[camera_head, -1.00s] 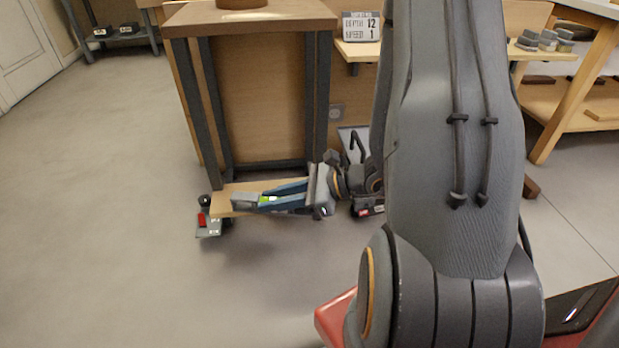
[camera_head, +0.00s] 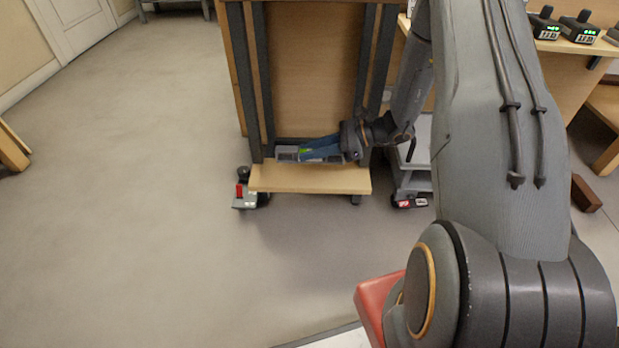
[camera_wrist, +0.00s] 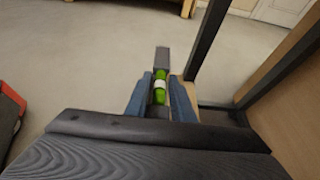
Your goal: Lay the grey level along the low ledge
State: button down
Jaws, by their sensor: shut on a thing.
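The grey level (camera_head: 288,154) has a green vial at its middle and lies lengthwise along the low ledge (camera_head: 310,182), near the ledge's back edge by the dark posts. I cannot tell whether it touches the ledge or is just above it. My gripper (camera_head: 318,148), with blue fingers, is shut around the level's middle. In the wrist view the level (camera_wrist: 162,58) points straight ahead between the two fingertips (camera_wrist: 160,80). A strip of the pale wooden ledge (camera_wrist: 188,92) shows just to its right. The level's near end is hidden by my gripper.
Dark upright posts (camera_head: 258,85) and a wooden back panel (camera_head: 315,75) stand behind the ledge. A grey cart (camera_head: 415,165) stands close on the right.

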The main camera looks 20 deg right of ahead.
jog(key=f+b, duration=0.4)
jog(key=f, duration=0.6)
jog(key=shift+w, duration=0.2)
jog(key=shift+f+b, duration=0.2)
jog(key=shift+b, duration=0.1)
jog(key=c, duration=1.5)
grip_release()
jog(key=shift+c, duration=0.2)
